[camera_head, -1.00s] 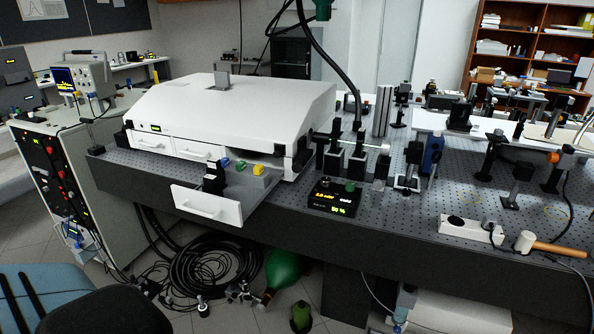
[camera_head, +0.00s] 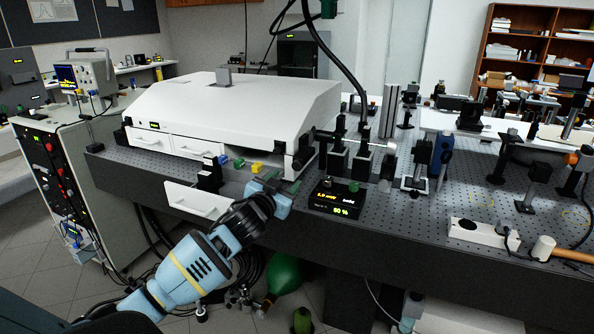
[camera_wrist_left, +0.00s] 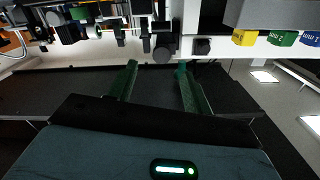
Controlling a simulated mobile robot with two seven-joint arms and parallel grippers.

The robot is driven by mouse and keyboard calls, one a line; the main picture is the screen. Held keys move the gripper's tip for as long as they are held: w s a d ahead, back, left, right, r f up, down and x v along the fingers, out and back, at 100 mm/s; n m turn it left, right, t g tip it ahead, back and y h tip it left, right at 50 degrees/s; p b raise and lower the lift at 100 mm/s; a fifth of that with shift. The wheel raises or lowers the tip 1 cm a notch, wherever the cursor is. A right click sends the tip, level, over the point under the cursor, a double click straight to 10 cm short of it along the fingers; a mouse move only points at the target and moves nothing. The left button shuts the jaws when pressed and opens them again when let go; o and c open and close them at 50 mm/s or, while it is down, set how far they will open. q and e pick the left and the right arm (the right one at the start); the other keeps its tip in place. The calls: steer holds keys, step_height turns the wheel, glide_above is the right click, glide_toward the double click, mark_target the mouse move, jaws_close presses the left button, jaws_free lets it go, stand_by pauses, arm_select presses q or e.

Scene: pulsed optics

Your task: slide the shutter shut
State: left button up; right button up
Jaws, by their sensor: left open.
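I cannot tell for sure which part is the shutter. A thin rod with a pale round knob (camera_head: 390,147) runs across dark mounts (camera_head: 361,155) beside the white laser housing (camera_head: 240,110). The right end of that housing has a dark opening (camera_head: 304,152). My left gripper (camera_head: 277,183) is open and empty in front of the bench edge, below the housing's right end and left of the mounts. Its two green fingers stand apart in the left wrist view (camera_wrist_left: 158,88). My right gripper is not in view.
A black display box (camera_head: 336,199) stands at right. A white power strip (camera_head: 483,233) and a hammer (camera_head: 560,250) lie farther right.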

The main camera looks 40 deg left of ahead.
mark_target(297, 166)
arm_select(q)
steer(key=shift+r+x, duration=0.15)
steer(key=shift+x, duration=1.85)
steer(key=shift+r+x, duration=0.15)
steer(key=shift+x, duration=1.85)
steer(key=shift+a, duration=0.1)
jaws_close()
